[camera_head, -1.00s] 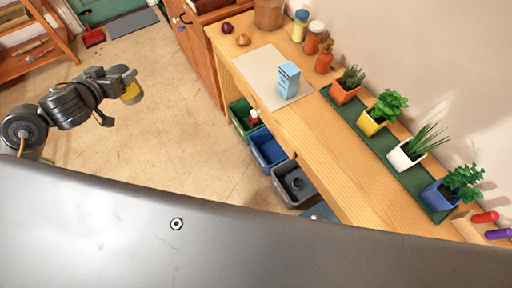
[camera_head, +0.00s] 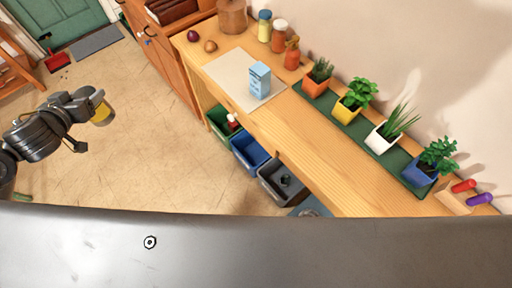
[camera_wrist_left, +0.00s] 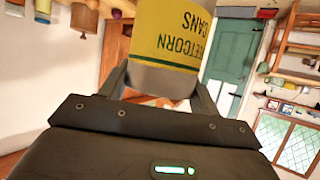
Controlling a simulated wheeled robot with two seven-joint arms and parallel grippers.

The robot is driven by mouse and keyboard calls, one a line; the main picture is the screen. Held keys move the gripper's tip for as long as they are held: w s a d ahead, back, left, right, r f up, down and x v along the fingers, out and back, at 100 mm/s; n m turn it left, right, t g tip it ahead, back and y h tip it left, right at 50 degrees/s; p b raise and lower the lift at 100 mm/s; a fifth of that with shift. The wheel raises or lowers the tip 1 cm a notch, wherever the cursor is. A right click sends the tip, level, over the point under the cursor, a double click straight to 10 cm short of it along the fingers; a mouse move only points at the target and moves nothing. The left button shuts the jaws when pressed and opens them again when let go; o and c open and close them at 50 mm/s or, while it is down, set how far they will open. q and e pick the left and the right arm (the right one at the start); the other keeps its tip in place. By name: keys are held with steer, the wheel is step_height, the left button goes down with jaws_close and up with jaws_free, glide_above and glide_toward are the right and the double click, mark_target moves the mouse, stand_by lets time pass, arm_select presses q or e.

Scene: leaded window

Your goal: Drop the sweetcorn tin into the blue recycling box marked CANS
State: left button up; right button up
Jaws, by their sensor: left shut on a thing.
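The yellow sweetcorn tin (camera_head: 102,114) is held in the air over the floor at the left of the head view. My left gripper (camera_head: 94,116) is shut on it. In the left wrist view the tin (camera_wrist_left: 168,35) sits between the fingers of my gripper (camera_wrist_left: 160,92), its label upside down. The blue box (camera_head: 248,153) stands under the counter's front edge, right of the tin and apart from it. No marking on the box can be read. My right gripper is not in view.
A green box (camera_head: 221,122) and a grey box (camera_head: 279,185) flank the blue one; both hold items. The wooden counter (camera_head: 330,165) above carries a light-blue carton (camera_head: 260,78), jars and potted plants. Open floor (camera_head: 165,150) lies between the tin and the boxes.

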arm_select(q)
steer(key=d+f+m+g+h+b, duration=0.2)
steer(key=d+m+h, duration=0.4)
steer(key=d, duration=0.6)
steer(key=s+d+f+m+g+h+b, duration=0.1)
steer(key=d+m+h, duration=0.4)
steer(key=d, duration=0.7)
steer(key=shift+s+d+f+m+g+h+b, duration=0.25)
steer(key=shift+d+f+m+g+h+b, duration=0.25)
steer(key=shift+g+b, duration=0.65)
